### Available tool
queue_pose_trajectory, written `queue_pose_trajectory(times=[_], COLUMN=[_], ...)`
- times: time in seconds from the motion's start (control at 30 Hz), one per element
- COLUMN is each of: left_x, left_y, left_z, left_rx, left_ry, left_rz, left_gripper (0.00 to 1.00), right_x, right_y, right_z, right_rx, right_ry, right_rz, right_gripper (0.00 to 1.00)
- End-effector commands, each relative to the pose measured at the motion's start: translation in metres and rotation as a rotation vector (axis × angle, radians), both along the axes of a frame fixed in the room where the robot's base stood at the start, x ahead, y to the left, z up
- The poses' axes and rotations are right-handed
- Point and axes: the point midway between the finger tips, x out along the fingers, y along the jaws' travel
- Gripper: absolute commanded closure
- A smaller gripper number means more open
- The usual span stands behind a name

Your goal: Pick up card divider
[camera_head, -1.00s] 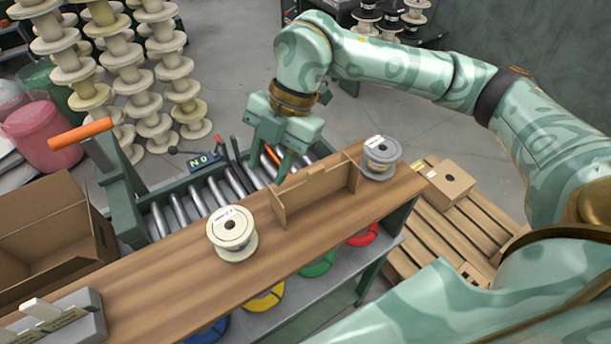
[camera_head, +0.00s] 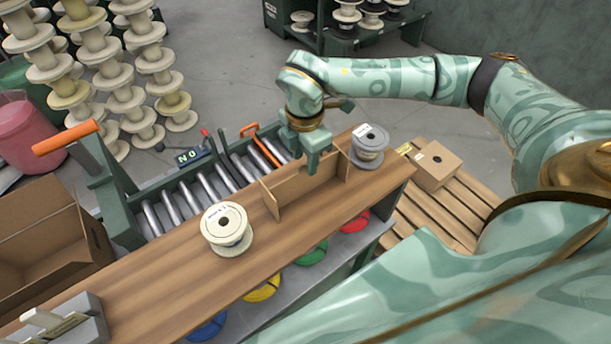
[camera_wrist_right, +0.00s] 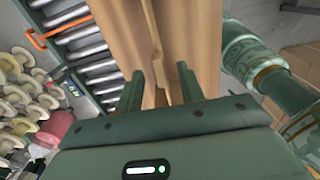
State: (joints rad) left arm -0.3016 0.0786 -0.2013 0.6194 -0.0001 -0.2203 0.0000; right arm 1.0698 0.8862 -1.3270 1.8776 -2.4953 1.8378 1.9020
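The card divider (camera_head: 298,193) is a brown cardboard piece with a long panel and a short cross panel at each end. It stands upright on the wooden bench top (camera_head: 165,272). My right gripper (camera_head: 314,166) is over the middle of its long panel, pointing down. In the right wrist view, the fingers of my right gripper (camera_wrist_right: 160,88) are apart, with the edge of the divider (camera_wrist_right: 156,55) running between them. I cannot tell whether either finger touches the card. My left gripper is not in view.
A cream spool (camera_head: 226,230) stands left of the divider and a grey spool (camera_head: 369,148) close to its right end. A roller conveyor (camera_head: 190,200) runs behind the bench. An open cardboard box (camera_head: 45,262) and a grey block (camera_head: 85,325) are at left.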

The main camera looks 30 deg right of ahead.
Motion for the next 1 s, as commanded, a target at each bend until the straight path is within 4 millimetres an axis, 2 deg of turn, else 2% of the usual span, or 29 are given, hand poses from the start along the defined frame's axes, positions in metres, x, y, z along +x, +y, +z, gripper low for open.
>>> queue_pose_trajectory(times=[0.1,0.23,0.5,0.63,1.0], left_x=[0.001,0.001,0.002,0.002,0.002], left_y=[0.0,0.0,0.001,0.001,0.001], left_z=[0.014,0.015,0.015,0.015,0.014], left_rx=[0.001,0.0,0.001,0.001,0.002], left_ry=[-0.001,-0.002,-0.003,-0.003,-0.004], left_rz=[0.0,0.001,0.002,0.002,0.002], left_gripper=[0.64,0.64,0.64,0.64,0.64], right_x=[-0.002,-0.001,0.0,0.0,0.0], right_y=[-0.002,-0.002,-0.001,-0.002,-0.002], right_z=[-0.018,-0.036,-0.041,-0.041,-0.039], right_rx=[-0.001,0.0,0.0,0.0,0.0], right_ry=[0.006,0.002,0.0,0.0,0.0], right_rz=[-0.001,-0.001,0.001,0.001,0.0], right_gripper=[0.62,0.62,0.62,0.98,1.0])
